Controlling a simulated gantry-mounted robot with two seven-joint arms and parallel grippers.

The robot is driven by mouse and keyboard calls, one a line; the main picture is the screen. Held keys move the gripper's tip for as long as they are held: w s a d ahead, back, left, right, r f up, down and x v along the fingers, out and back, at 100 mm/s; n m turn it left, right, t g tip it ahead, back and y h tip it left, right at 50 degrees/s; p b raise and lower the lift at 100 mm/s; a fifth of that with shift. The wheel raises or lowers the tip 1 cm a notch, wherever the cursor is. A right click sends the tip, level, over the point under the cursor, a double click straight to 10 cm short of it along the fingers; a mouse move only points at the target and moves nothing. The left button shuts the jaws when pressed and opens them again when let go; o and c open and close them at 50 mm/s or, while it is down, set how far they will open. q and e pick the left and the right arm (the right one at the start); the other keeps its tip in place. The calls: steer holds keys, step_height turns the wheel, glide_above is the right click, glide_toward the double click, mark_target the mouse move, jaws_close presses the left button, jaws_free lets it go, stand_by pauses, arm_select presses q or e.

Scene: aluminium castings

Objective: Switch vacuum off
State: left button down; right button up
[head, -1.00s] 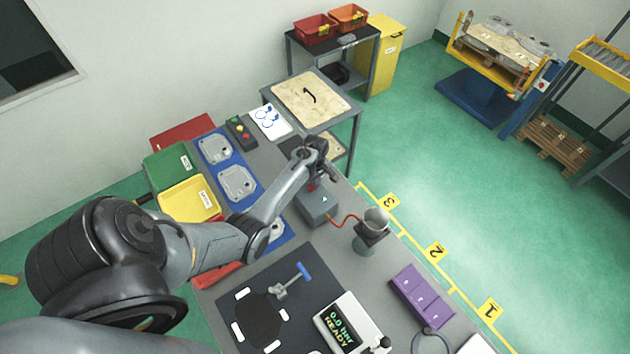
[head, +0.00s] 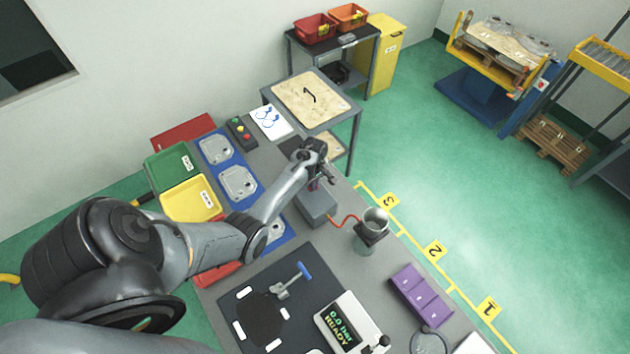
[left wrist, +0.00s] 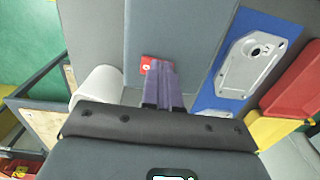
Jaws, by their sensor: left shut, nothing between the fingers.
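A grey box (head: 318,208) with a red hose stands on the bench near its right edge. In the left wrist view, a small red switch plate (left wrist: 148,65) with a white mark sits on a grey surface just beyond the fingers. My left gripper (left wrist: 164,72) is shut and empty, its purple fingers together beside the red plate and partly covering it. I cannot tell whether they touch it. In the head view my left gripper (head: 314,184) points down at the back end of the box and hides that end. My right gripper is not in view.
A metal cup (head: 375,222) on a stand is close to the box. A blue tray (head: 225,160) with castings, a yellow bin (head: 190,200) and a gauge reading 0.0 bar READY (head: 348,322) are around. A purple bin (head: 420,295) stands at the front right.

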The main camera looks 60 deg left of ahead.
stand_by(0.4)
arm_select(q)
steer(key=r+p, duration=0.4)
steer(key=shift+w+r, duration=0.15)
steer(key=shift+w, duration=0.15)
steer(key=shift+w+r, duration=0.2)
steer(key=shift+r, duration=0.1)
step_height(320, 180, up, 9)
steer(key=w+b, duration=0.1)
steer(key=shift+w+b, duration=0.2)
steer(key=shift+b, duration=0.1)
steer(key=shift+f, duration=0.15)
